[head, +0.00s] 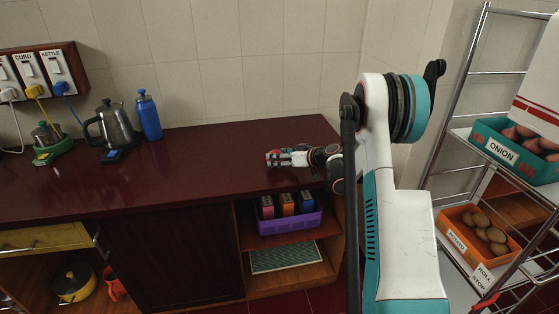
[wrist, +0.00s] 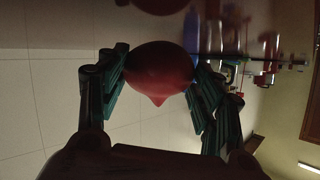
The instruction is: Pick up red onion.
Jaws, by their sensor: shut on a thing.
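The red onion (wrist: 158,72) sits between the two fingers of my gripper (wrist: 160,80) in the wrist view, with its pointed tip toward the bottom of the picture. Both green finger pads press against its sides. In the head view my gripper (head: 276,158) is low over the dark red counter (head: 210,165), near its right part. The onion is small there and partly hidden by the fingers. I cannot tell whether it touches the counter.
A teal crate labelled ONION (head: 493,152) holds several onions on the right rack, above an orange potato crate (head: 462,240). A kettle (head: 113,125) and a blue bottle (head: 149,116) stand on the counter's left. A purple basket (head: 290,224) is on the shelf below. The counter's middle is clear.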

